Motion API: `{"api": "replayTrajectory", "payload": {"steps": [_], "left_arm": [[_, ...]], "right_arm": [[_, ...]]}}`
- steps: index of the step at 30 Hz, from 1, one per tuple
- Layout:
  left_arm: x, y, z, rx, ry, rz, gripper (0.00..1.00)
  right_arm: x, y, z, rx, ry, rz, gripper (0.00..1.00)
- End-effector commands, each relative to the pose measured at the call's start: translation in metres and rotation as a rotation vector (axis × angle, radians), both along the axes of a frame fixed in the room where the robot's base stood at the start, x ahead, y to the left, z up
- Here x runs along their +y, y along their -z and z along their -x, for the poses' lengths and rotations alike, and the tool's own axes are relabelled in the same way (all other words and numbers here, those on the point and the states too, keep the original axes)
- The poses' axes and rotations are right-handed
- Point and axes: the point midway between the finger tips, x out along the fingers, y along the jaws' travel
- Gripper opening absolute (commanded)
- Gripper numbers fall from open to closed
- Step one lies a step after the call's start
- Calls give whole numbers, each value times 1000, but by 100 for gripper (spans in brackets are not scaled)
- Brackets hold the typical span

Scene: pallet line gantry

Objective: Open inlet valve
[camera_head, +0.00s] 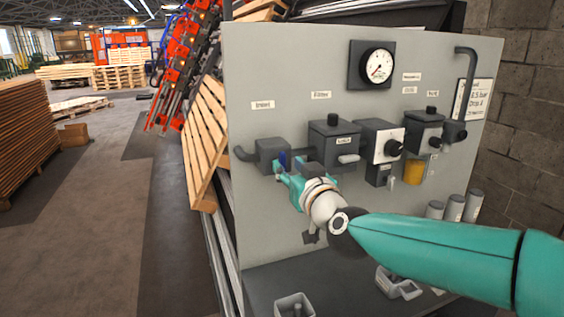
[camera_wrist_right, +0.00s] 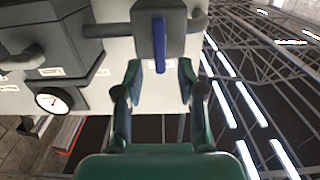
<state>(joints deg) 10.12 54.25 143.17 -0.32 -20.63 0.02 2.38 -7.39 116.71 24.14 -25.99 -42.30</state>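The inlet valve (camera_head: 270,151) is a grey box at the left end of the panel's row of units, with a pipe on its left. Its blue lever (camera_head: 282,158) is partly hidden behind my right gripper (camera_head: 286,168). In the right wrist view the grey valve body (camera_wrist_right: 172,38) is at the top centre, and the blue lever (camera_wrist_right: 159,45) stands upright in the picture. My right gripper (camera_wrist_right: 160,78) is open there, one finger on each side of the lever's lower end, with visible gaps to it. My left gripper is not in view.
The grey panel (camera_head: 320,80) carries a round gauge (camera_head: 378,66), several dark units right of the valve and a yellow-bowled part (camera_head: 413,172). Brackets (camera_head: 398,285) sit on the ledge below. A wooden pallet (camera_head: 206,130) leans left of the panel.

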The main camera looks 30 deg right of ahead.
Motion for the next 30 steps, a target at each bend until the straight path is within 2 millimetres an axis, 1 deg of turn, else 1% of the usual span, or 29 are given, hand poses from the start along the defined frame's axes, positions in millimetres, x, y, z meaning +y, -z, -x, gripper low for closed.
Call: {"api": "replayTrajectory", "payload": {"steps": [1,3,6,9,13,20,23,27,30], "left_arm": [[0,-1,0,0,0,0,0],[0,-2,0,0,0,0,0],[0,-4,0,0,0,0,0],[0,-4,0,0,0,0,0],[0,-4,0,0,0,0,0],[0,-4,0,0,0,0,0],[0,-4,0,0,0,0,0],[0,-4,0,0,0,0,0],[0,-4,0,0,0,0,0]], "right_arm": [[-3,0,-10,1,1,2,39],[-5,0,-21,1,1,0,39],[-8,-1,-33,1,1,2,39],[-10,-1,-40,0,1,0,39],[-11,0,-44,0,1,0,39],[-11,0,-44,0,1,0,39],[-11,0,-44,0,1,0,24],[-11,0,-44,0,1,0,0],[-11,0,-44,0,1,0,0]]}}
